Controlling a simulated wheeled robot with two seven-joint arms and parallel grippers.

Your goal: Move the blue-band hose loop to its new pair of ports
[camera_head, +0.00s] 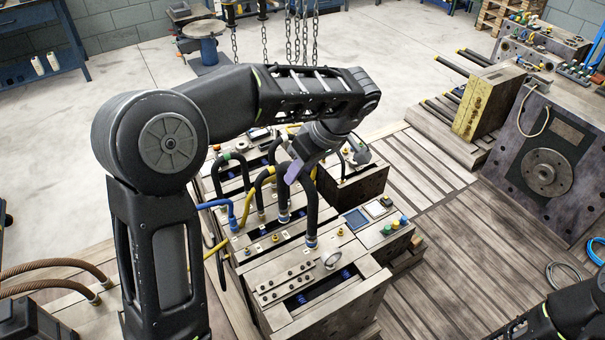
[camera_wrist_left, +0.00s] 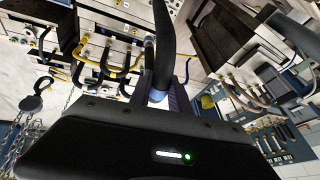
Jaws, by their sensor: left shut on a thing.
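The blue-band hose loop (camera_head: 313,212) is a thick black arch with a blue band near each lower end. It stands upright over the mould block (camera_head: 262,264); its ends reach down to the block's top, but I cannot tell whether they are seated. My left gripper (camera_head: 293,172) reaches down at the arch and is shut on the hose. In the left wrist view the hose (camera_wrist_left: 162,50) runs between the two fingers (camera_wrist_left: 160,92), with a blue band close to the palm. The fingers and arm partly hide the loop's top. My right gripper is out of view.
A yellow hose (camera_head: 248,201), a blue hose (camera_head: 222,203) and a green-band black hose (camera_head: 229,160) crowd the loop's left side. Hanging chains (camera_head: 290,42) are behind my arm. The plank floor at right is mostly clear.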

